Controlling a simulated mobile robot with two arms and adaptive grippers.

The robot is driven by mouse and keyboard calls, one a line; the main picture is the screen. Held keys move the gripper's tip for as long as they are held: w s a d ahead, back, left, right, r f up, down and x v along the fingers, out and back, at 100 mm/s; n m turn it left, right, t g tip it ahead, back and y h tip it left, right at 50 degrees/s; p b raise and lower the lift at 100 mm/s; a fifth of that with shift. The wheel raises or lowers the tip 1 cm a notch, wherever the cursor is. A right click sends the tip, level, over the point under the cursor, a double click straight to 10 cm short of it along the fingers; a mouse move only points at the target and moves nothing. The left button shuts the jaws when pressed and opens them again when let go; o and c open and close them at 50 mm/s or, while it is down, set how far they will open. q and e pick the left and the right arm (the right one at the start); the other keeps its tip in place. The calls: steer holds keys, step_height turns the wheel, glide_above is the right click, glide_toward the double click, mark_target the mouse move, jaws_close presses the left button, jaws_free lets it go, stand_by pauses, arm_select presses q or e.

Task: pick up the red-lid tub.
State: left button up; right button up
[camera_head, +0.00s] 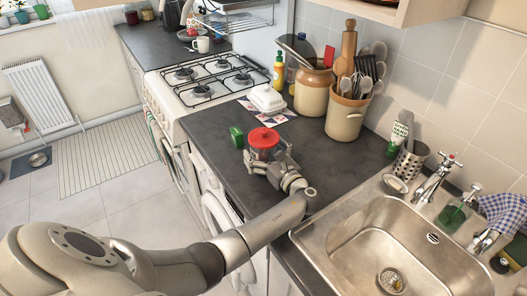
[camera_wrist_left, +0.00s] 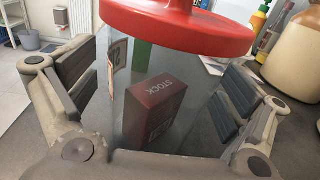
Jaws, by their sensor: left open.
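The red-lid tub (camera_head: 263,142) stands upright on the dark counter, between the hob and the sink. In the left wrist view the tub (camera_wrist_left: 178,22) shows a wide red lid over a clear body, with a dark red box marked STOCK (camera_wrist_left: 155,108) visible through it. My left gripper (camera_head: 266,161) is low at the tub's near side. In the left wrist view the gripper (camera_wrist_left: 158,82) is open, with one dark-padded finger on each side of the clear body. I cannot tell whether either pad touches it. My right gripper is not in view.
A small green block (camera_head: 236,137) lies just left of the tub. A white butter dish (camera_head: 267,98) sits behind it on a patterned sheet. Utensil crocks (camera_head: 345,117) stand at the back right. The steel sink (camera_head: 340,215) is to the right. The counter's front edge is close.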

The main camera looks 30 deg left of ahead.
arm_select(q)
steer(key=shift+w+a+f, duration=0.15)
steer(key=c, duration=2)
jaws_close()
steer(key=shift+r, duration=0.25)
